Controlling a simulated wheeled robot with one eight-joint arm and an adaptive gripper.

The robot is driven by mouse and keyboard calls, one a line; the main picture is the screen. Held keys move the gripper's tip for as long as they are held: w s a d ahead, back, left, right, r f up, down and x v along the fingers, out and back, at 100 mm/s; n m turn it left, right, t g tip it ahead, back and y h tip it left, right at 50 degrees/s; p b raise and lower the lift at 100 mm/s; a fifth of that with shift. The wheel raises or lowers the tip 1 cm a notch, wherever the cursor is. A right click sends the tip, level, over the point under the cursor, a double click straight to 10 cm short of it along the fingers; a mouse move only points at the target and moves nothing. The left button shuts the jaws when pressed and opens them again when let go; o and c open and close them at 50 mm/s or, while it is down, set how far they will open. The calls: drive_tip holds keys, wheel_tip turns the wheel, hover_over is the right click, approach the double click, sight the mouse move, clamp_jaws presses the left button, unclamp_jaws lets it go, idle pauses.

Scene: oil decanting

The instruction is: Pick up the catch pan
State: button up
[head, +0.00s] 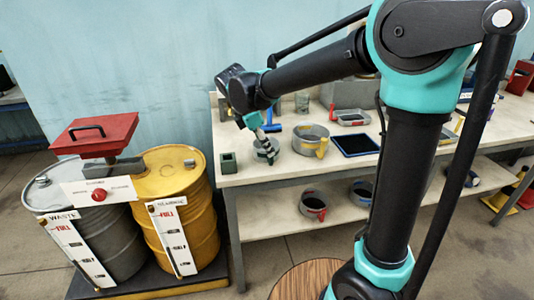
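A round, open grey pan (308,132) with a yellow part on its front stands on the workbench. It looks like the catch pan, but I cannot tell it for certain from similar pans. My gripper (265,143) points down over the bench's left end, to the left of this pan and apart from it. A small grey piece (266,157) lies at or just below my fingertips. The fingers are small and dark here, so I cannot see whether they are open or touching that piece.
Two round pans (313,205) (362,191) sit on the lower shelf. Grey and yellow drums (178,195) stand left, with a red-lidded funnel (93,133) above.

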sight(271, 167)
drive_tip(key=shift+x, duration=2.9)
drive_tip(key=shift+a, duration=0.15)
drive_tip(key=shift+c, duration=0.4)
clamp_jaws()
